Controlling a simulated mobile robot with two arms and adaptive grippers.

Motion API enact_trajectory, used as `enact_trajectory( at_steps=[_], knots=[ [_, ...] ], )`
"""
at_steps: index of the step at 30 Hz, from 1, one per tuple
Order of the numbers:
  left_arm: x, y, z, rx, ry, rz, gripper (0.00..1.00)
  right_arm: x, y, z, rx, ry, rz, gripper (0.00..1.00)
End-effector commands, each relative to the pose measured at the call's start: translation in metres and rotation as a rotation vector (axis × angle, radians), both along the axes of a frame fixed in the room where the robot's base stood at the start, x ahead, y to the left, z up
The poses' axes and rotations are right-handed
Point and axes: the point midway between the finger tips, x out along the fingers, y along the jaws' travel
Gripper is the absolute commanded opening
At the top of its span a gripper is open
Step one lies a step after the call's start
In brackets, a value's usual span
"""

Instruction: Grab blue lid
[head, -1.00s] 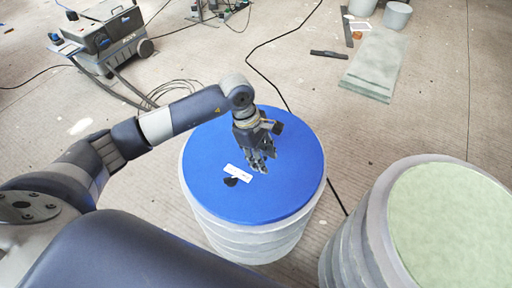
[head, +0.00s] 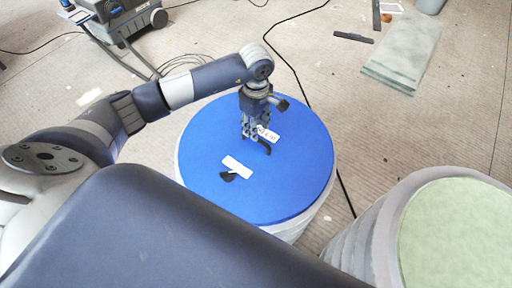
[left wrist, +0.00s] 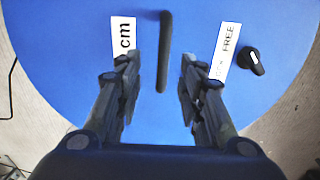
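The blue lid (head: 215,130) is round and flat and lies on top of a pale ribbed drum (head: 290,231). A black bar handle (head: 264,146) stands on the lid, partly hidden by my left gripper in the head view. In the left wrist view the handle (left wrist: 164,50) shows as a dark bar on the blue lid (left wrist: 80,50). My left gripper (head: 256,137) points down over the lid beside the handle. In the left wrist view its fingers (left wrist: 160,65) are apart, one on either side of the handle's line, with nothing gripped. My right gripper is not in view.
The lid also bears a black knob (head: 228,176) and two white labels. A second drum with a pale green top (head: 460,235) stands at right. A black cable (head: 300,80) runs behind the lid. A wheeled machine (head: 115,20) stands at the back left.

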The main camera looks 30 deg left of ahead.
Motion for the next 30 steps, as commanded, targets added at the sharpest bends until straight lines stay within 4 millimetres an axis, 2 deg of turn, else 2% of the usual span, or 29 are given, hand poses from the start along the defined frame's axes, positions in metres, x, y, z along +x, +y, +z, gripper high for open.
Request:
enact_trajectory(
  at_steps=[4, 9, 13, 19, 20, 24, 30],
  knots=[
    [-0.002, -0.001, -0.013, -0.001, 0.0, 0.0, 0.36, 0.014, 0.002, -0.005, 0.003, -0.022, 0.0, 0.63],
    [-0.006, -0.002, -0.041, -0.003, 0.001, 0.0, 0.36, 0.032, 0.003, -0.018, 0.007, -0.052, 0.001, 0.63],
    [-0.005, -0.002, -0.052, 0.0, -0.001, 0.0, 0.36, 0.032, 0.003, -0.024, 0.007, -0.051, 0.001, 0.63],
    [-0.005, -0.001, -0.051, 0.0, -0.002, 0.0, 0.36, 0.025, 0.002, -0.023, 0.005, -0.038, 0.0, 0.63],
    [-0.005, -0.001, -0.051, 0.0, -0.002, 0.0, 0.33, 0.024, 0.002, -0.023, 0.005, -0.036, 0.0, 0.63],
    [-0.005, -0.001, -0.051, 0.0, -0.002, 0.0, 0.02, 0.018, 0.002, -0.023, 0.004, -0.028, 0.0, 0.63],
    [-0.005, -0.001, -0.051, 0.0, -0.002, 0.0, 0.0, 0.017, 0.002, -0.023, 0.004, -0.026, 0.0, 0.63]
  ],
)
